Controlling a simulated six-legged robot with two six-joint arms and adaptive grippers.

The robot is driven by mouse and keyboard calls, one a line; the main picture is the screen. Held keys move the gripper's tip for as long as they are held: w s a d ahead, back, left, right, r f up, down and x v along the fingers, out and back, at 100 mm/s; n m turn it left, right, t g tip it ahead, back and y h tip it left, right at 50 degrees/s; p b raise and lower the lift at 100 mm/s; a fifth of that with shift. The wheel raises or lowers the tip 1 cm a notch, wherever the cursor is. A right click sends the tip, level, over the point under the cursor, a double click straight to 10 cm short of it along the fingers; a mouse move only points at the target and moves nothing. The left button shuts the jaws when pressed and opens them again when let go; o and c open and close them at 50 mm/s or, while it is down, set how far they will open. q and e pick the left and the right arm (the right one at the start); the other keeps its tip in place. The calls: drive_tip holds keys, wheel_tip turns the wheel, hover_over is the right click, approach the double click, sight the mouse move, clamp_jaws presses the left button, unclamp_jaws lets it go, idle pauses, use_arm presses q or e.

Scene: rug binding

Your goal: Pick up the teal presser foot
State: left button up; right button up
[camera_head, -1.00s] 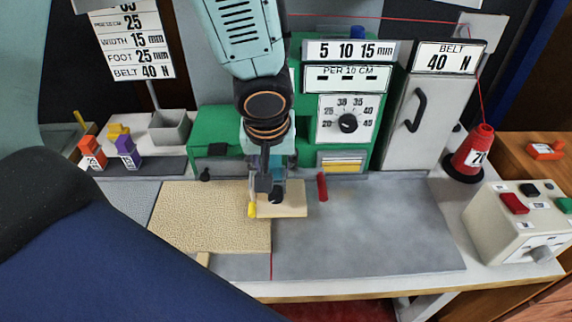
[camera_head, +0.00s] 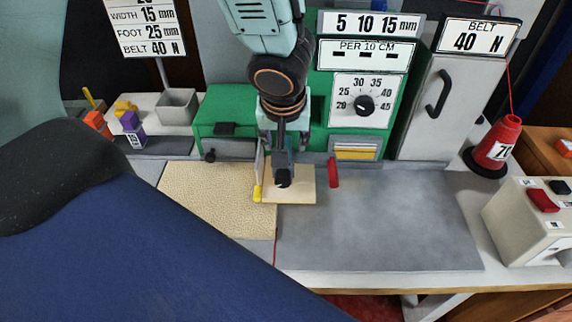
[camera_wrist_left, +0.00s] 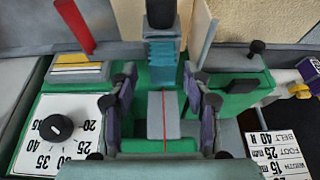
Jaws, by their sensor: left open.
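The teal presser foot (camera_wrist_left: 163,52) shows in the left wrist view as a small ridged block below a black knob (camera_wrist_left: 160,13), at the front of the green machine (camera_wrist_left: 235,102). In the head view my wrist and gripper largely hide it; the black knob (camera_head: 284,179) shows just below the gripper. My left gripper (camera_wrist_left: 160,76) is open, its two dark fingers on either side of the foot's lower end, with visible gaps and nothing gripped. In the head view it hangs from above in front of the machine (camera_head: 222,117). My right gripper is not in view.
A red lever (camera_head: 333,172) is right of the gripper; a thin pale plate with a yellow tip (camera_head: 257,193) is left. A beige rug piece (camera_head: 215,195) lies on the table.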

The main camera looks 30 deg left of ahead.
use_arm(q)
drive_tip(key=shift+x, duration=0.85)
drive_tip(key=shift+a+f+b, duration=0.2)
drive_tip(key=shift+a+b, duration=0.1)
drive_tip(key=shift+a, duration=0.1)
drive_tip(key=shift+s+d+r, duration=0.1)
drive_tip(key=shift+r, duration=0.05)
drive_tip(key=shift+d, duration=0.15)
drive_tip(key=shift+c, duration=0.5)
drive_tip(key=shift+w, duration=0.2)
drive_tip(key=c, duration=0.3)
drive_tip(key=shift+s, duration=0.1)
drive_tip(key=c, duration=0.3)
clamp_jaws()
